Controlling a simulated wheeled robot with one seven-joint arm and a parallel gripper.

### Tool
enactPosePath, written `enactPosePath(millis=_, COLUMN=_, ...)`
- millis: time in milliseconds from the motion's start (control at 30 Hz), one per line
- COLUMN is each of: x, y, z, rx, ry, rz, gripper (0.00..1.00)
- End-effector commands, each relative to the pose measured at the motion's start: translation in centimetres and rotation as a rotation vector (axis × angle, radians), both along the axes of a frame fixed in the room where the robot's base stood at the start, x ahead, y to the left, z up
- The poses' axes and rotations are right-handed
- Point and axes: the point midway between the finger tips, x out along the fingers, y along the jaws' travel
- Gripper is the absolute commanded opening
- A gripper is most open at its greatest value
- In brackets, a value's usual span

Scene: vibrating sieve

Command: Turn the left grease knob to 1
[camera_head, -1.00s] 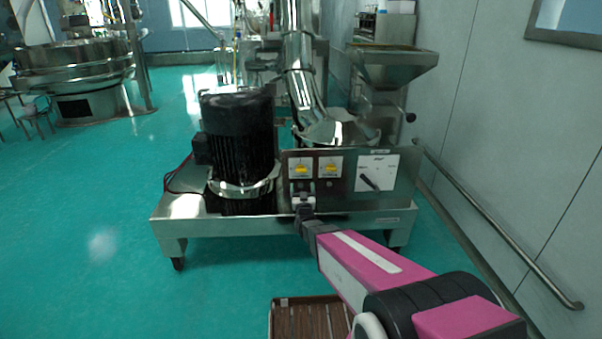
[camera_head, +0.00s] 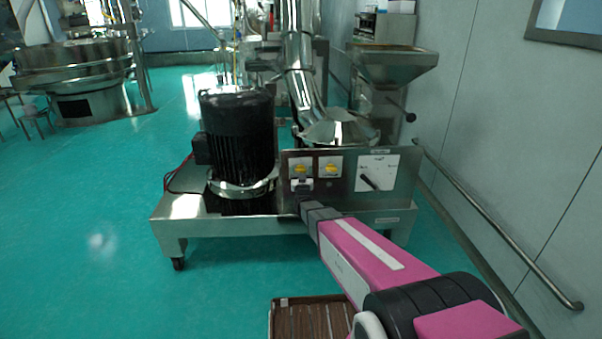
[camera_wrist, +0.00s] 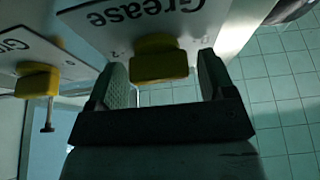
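The left grease knob (camera_head: 300,169) is yellow, on a white plate on the steel machine's front panel. In the wrist view the picture is upside down; this yellow knob (camera_wrist: 160,66) sits below the word "Grease", between the fingertips. My gripper (camera_wrist: 163,75) is open, with one finger on each side of the knob and small gaps visible. In the head view my gripper (camera_head: 301,186) is just below the left knob. The knob's exact setting cannot be read.
A second yellow knob (camera_head: 331,170) is close to the right; it also shows at left in the wrist view (camera_wrist: 37,82). A white dial plate (camera_head: 377,172) is further right. A black motor (camera_head: 238,138) stands left. A wall rail (camera_head: 495,225) runs at right.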

Motion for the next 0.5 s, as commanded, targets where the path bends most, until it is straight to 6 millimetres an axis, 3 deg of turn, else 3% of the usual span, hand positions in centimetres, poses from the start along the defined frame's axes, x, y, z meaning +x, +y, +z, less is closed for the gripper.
enactPosePath(millis=33, x=-0.01, y=0.00, z=0.00, rx=0.000, ry=0.000, rz=0.000, gripper=0.58)
enactPosePath(millis=100, x=-0.01, y=0.00, z=0.00, rx=0.000, ry=0.000, rz=0.000, gripper=0.35)
enactPosePath(millis=133, x=-0.02, y=0.00, z=-0.01, rx=0.000, ry=0.000, rz=0.000, gripper=0.31)
enactPosePath(millis=500, x=-0.01, y=-0.01, z=-0.02, rx=0.043, ry=0.000, rz=-0.001, gripper=0.32)
